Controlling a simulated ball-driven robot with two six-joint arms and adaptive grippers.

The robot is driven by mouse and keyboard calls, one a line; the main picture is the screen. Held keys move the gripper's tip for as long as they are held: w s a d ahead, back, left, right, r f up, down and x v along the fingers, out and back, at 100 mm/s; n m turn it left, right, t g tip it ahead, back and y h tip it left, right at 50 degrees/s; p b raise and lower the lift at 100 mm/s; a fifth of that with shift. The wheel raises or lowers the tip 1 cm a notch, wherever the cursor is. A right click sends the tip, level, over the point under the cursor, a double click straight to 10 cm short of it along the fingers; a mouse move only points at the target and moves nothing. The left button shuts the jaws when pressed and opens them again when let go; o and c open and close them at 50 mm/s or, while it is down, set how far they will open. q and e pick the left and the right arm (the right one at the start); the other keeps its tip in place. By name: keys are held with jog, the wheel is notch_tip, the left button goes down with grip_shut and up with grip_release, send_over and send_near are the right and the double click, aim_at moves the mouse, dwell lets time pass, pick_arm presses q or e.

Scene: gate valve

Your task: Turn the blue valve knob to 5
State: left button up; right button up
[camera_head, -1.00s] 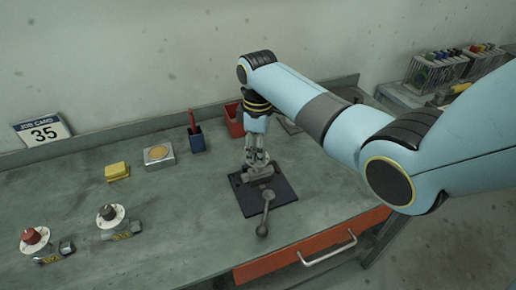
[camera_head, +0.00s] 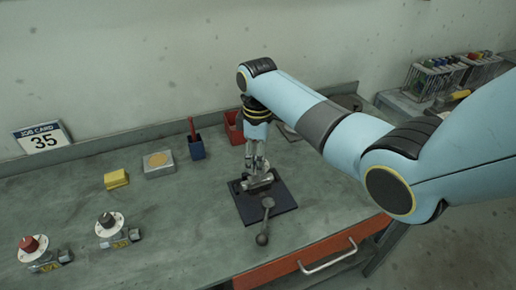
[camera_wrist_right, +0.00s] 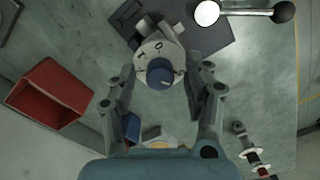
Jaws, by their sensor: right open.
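The blue valve knob (camera_wrist_right: 160,75) sits on a round white dial (camera_wrist_right: 146,52) in the right wrist view. A pale mark shows on the knob's lower right; the dial's marks are too small to read surely. My right gripper (camera_wrist_right: 161,78) is open, with one finger on each side of the knob; I cannot tell whether either finger touches it. In the head view, my right gripper (camera_head: 257,164) points down over the grey valve body (camera_head: 258,182) on a dark plate (camera_head: 284,198), and it hides the knob. My left gripper is not in view.
A red-knobbed valve (camera_head: 30,245) and a dark-knobbed valve (camera_head: 107,222) stand at left. The front middle is clear.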

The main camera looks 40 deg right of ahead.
notch_tip(320, 180, up, 12)
dwell(0.4)
jog(key=shift+f, duration=0.15)
